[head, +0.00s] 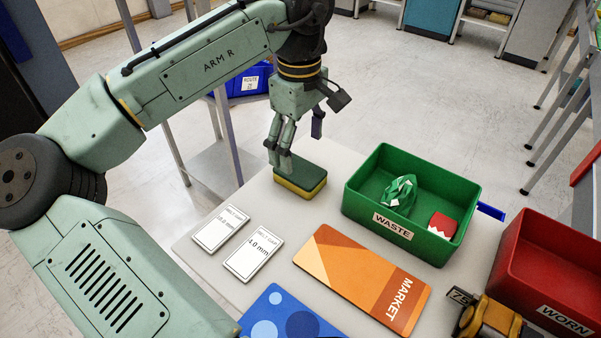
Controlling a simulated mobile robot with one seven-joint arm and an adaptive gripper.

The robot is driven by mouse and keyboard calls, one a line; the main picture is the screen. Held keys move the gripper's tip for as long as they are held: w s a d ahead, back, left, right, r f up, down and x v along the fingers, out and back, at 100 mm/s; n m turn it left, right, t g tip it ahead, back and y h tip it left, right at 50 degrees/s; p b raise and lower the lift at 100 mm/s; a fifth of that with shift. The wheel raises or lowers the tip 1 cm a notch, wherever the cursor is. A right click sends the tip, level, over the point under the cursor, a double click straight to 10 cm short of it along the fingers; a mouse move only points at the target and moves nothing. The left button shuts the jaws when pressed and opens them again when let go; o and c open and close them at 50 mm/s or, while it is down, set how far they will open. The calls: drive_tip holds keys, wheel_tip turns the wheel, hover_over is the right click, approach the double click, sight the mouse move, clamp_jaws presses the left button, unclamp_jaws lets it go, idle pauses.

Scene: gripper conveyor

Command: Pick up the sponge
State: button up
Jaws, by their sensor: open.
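The sponge (301,182) is a block with a dark green top and a yellow lower part. It lies flat near the far left edge of the white table. My gripper (297,146) is above it with its fingers spread. One finger reaches down close to the sponge's left end, and the other hangs higher, above and beyond its right side. I cannot tell whether the near finger touches the sponge. Nothing is held.
A green WASTE bin (413,231) with crumpled and red items stands right of the sponge. Two white labelled cards (219,229), an orange MARKET card (361,278) and a blue card (283,319) lie nearer. A red WORN bin (548,270) and a yellow-black object (491,319) are at right.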

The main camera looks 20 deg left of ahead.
sight(300, 170)
drive_tip(key=shift+w+f+b, duration=0.2)
drive_tip(key=shift+f+b, duration=2.45)
drive_tip(key=shift+f, duration=0.35)
drive_tip(key=shift+r, duration=0.1)
drive_tip(key=shift+c, duration=0.4)
drive_tip(key=c, duration=0.7)
drive_tip(key=shift+c, duration=0.2)
wheel_tip(300, 170, up, 10)
drive_tip(key=p, duration=0.5)
drive_tip(key=shift+p, duration=0.35)
drive_tip(key=shift+o, duration=0.3)
